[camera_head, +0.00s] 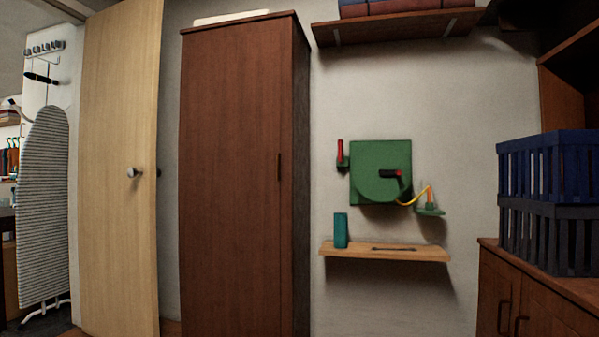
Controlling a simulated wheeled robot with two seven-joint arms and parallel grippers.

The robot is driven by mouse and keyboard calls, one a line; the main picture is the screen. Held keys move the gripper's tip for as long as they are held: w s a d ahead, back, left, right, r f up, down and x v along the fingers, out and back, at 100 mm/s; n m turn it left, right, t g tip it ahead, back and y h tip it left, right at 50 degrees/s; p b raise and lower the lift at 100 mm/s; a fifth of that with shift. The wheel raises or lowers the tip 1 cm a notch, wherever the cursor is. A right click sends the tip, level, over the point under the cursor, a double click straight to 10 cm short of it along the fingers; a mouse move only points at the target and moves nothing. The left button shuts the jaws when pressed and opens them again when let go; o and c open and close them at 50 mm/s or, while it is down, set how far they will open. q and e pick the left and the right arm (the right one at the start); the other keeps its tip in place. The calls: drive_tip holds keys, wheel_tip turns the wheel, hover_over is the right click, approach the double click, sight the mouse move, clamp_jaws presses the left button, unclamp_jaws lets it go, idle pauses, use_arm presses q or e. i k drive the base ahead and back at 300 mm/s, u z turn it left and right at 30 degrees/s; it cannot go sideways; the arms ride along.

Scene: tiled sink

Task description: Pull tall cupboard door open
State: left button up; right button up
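The tall cupboard (235,180) is dark reddish-brown wood and stands against the wall left of centre. Its single front door (230,200) looks closed, flush with the frame. A slim dark vertical handle (279,167) sits near the door's right edge, about halfway up. The cupboard's right side panel (301,180) also shows. The bottom of the cupboard is cut off by the frame. Neither of my grippers is in view.
A light wooden room door (120,170) with a round knob (134,172) stands open left of the cupboard. An ironing board (44,205) is beyond it. A small shelf (385,252) and green wall device (380,172) are right. Stacked crates (547,168) sit on a low cabinet (540,305).

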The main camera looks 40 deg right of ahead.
sight(235, 145)
drive_tip(key=z, duration=0.6)
drive_tip(key=i, duration=0.6)
drive_tip(key=z, duration=0.95)
drive_tip(key=i, duration=1.15)
drive_tip(key=z, duration=0.4)
